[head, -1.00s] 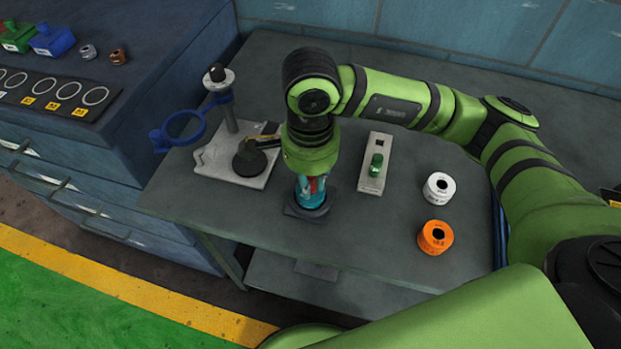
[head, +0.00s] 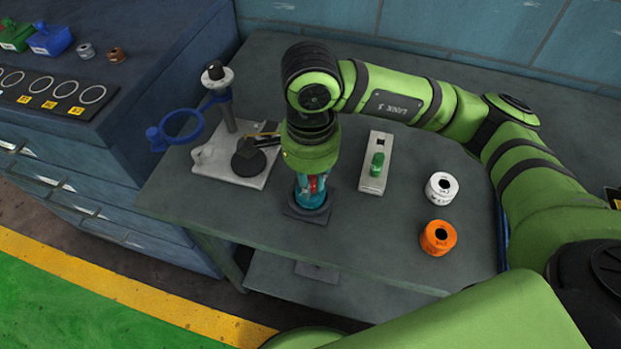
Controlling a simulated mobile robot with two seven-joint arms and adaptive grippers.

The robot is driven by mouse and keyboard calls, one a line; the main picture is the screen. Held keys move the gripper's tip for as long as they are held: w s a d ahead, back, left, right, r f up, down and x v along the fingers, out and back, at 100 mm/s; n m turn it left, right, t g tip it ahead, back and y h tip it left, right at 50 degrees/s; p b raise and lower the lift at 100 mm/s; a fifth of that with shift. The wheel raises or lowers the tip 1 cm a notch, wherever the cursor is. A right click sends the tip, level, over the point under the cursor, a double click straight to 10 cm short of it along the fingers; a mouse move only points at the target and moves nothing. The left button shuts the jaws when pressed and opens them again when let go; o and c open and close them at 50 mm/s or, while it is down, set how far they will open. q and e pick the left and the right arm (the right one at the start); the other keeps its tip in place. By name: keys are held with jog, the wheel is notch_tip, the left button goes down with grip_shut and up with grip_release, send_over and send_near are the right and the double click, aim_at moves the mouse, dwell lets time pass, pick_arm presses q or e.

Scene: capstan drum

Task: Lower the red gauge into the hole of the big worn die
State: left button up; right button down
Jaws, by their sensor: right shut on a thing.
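My right gripper (head: 311,196) points straight down over the table, its teal fingers shut on the red gauge (head: 313,184). Only a narrow strip of red shows between the fingers. Directly below is a dark square block with a rounded top (head: 307,214), which may be the big worn die. The fingers and gauge cover its middle, so its hole is hidden. I cannot tell whether the gauge's lower end is inside it or above it. My left gripper is not in view.
A grey holder with a green gauge (head: 377,163) stands right of the gripper. A white ring (head: 441,188) and an orange ring (head: 437,237) stand farther right. A pale-based stand with a blue hoop (head: 183,128) is left. The table's front edge is near.

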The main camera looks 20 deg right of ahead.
dwell(0.4)
jog(key=c, duration=1.1)
grip_release()
jog(key=shift+r, duration=0.1)
notch_tip(320, 180, up, 12)
jog(key=shift+f, duration=0.1)
